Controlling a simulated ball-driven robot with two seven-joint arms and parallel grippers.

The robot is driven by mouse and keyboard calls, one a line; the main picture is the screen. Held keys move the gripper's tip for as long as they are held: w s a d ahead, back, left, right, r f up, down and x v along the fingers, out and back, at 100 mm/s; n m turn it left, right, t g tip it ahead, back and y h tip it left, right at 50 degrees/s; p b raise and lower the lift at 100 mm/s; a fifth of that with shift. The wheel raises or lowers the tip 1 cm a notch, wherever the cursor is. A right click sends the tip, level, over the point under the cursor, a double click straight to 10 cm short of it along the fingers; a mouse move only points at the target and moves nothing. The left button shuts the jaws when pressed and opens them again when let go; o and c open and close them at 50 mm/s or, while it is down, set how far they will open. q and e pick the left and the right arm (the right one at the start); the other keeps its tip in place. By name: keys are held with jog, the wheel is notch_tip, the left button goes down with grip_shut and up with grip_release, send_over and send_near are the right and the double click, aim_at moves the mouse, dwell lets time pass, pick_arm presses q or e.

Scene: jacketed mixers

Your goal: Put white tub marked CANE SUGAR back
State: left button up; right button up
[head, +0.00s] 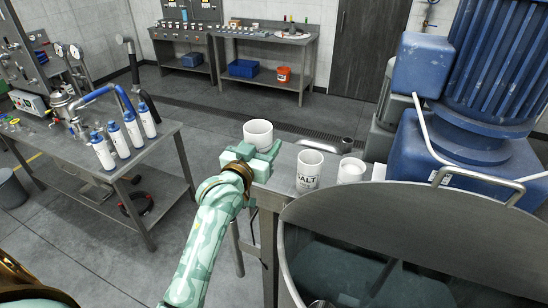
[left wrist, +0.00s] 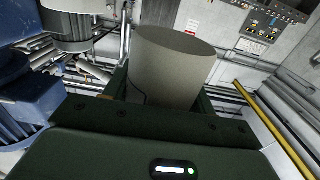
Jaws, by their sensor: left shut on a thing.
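A white tub (head: 258,134) is held at the far left corner of a narrow steel table; it also shows in the left wrist view (left wrist: 170,66), tilted in that picture. No lettering on it can be read in either view. My left gripper (head: 264,158) is shut on it from the near side. I cannot tell whether the tub touches the table top. A white tub marked SALT (head: 308,174) stands on the table to the right of the gripper, and another white tub (head: 351,170) stands beside that one. My right gripper is not in view.
The narrow steel table (head: 281,181) has a bare strip left of the SALT tub. A large open steel vessel (head: 410,212) is at the near right, with a blue motor (head: 500,80) behind. A side table (head: 75,165) with white bottles stands left. Floor between is clear.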

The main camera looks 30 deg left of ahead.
pick_arm(q)
jog(key=w+f, duration=0.4)
jog(key=w, duration=0.1)
jog(key=w+f, duration=0.2)
jog(key=shift+w+a+f, duration=0.25)
jog(key=shift+w+a, duration=0.05)
jog(key=shift+w, duration=0.1)
jog(key=shift+w+f+b, duration=0.3)
jog(key=shift+f, duration=0.15)
notch_tip(320, 180, down, 3)
jog(key=shift+w+f, duration=0.1)
jog(key=shift+a, duration=0.1)
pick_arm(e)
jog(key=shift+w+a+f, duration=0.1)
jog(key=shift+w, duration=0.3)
pick_arm(q)
jog(key=shift+f, duration=0.1)
jog(key=o, duration=1.2)
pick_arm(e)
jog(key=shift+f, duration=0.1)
